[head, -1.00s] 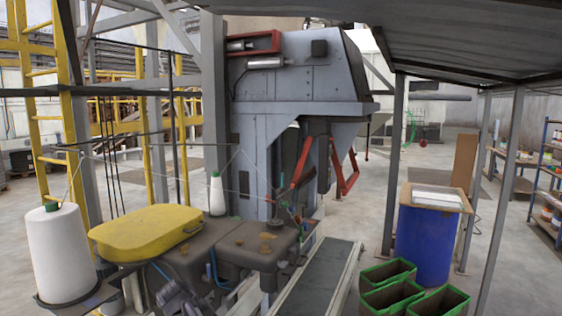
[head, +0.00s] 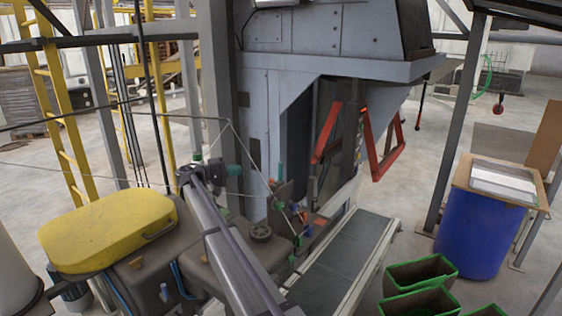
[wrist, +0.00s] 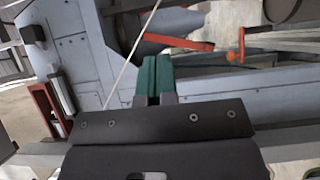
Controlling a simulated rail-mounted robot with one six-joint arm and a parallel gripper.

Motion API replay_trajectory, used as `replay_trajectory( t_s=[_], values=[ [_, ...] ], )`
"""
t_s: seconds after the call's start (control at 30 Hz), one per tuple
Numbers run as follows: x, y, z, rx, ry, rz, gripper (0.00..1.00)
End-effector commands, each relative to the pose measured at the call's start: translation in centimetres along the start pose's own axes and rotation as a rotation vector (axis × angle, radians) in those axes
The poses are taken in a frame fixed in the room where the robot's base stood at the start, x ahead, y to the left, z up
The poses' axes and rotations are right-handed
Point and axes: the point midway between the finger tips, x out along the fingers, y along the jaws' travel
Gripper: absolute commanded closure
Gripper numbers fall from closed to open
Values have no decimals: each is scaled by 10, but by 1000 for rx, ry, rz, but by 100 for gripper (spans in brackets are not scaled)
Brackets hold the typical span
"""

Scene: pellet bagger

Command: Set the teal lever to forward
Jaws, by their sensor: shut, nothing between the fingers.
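A small teal piece (head: 280,168) stands up beside the grey machine, above the block at the near end of the conveyor. It looks like the teal lever's handle, but it is too small to tell which way it is set. My gripper (head: 234,170) is left of it, apart from it, at the end of my arm over the brown machine housing. In the wrist view my gripper's green fingers (wrist: 153,78) are together and empty, pointing at the grey machine wall. I cannot make out the lever in the wrist view.
A thin thread crosses near my gripper. The grey bagging machine (head: 290,60) has red bars (head: 326,133) on its front. A conveyor (head: 345,255) runs below. A yellow cover (head: 108,230) lies left. Green-rimmed bins (head: 420,272) and a blue drum (head: 480,232) stand right.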

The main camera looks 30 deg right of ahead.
Motion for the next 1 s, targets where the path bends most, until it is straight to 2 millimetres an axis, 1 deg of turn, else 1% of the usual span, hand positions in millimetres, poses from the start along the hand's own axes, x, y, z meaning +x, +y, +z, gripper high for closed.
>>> replay_trajectory(
  t_s=[0.27,0.37,0.43,0.57,0.7,0.87,1.0],
  values=[
    [1,1,2,1,-4,4,100],
    [5,1,2,1,-5,3,100],
    [13,1,2,0,-6,3,100],
    [36,1,3,0,-6,2,100],
    [67,1,3,0,-7,2,100],
    [102,1,3,0,-6,2,100],
    [118,1,22,0,-5,2,100]
  ],
)
